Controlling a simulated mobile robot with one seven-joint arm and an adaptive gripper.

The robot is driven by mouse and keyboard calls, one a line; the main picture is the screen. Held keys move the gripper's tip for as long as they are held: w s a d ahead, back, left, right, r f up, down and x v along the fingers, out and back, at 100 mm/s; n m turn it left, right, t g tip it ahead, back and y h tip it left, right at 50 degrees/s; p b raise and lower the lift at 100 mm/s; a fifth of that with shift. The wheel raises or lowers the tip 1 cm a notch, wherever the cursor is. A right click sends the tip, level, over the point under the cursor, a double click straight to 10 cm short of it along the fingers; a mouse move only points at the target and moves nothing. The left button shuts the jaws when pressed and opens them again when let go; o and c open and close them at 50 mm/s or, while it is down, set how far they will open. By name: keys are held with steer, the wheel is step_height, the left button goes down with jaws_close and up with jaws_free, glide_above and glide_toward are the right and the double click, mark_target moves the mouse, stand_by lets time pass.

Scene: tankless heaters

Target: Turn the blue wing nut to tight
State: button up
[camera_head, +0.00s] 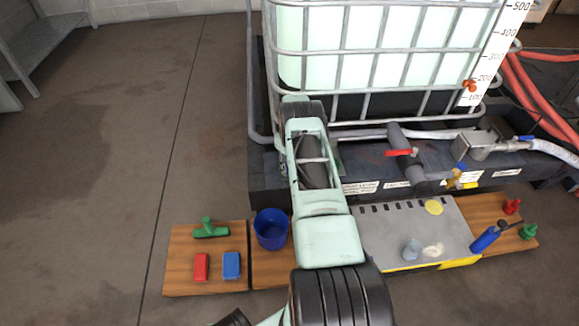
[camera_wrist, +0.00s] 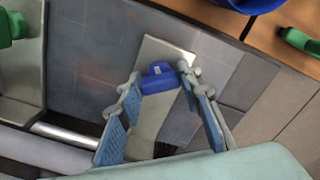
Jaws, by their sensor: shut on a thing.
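The blue wing nut (camera_wrist: 158,78) shows near the middle of the wrist view, on a pale metal plate (camera_wrist: 152,122). My gripper (camera_wrist: 162,80) has its two blue-padded fingers on either side of the nut and is shut on it. The finger on the right lies close to the nut; the exact contact is hard to see. In the head view my arm hides the nut and my gripper.
A green part (camera_wrist: 10,28) sits on another plate at the wrist view's left. A blue bucket (camera_head: 271,230), a green-handled tool (camera_head: 209,229), a red block (camera_head: 201,266) and a blue block (camera_head: 232,265) stand on wooden boards. The caged tank (camera_head: 385,45) blocks the back; floor at left is clear.

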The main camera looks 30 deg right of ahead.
steer(key=m, duration=0.7)
steer(key=shift+s, duration=0.1)
stand_by(0.5)
steer(key=o, duration=1.2)
step_height(320, 180, up, 12)
steer(key=shift+r, duration=0.1)
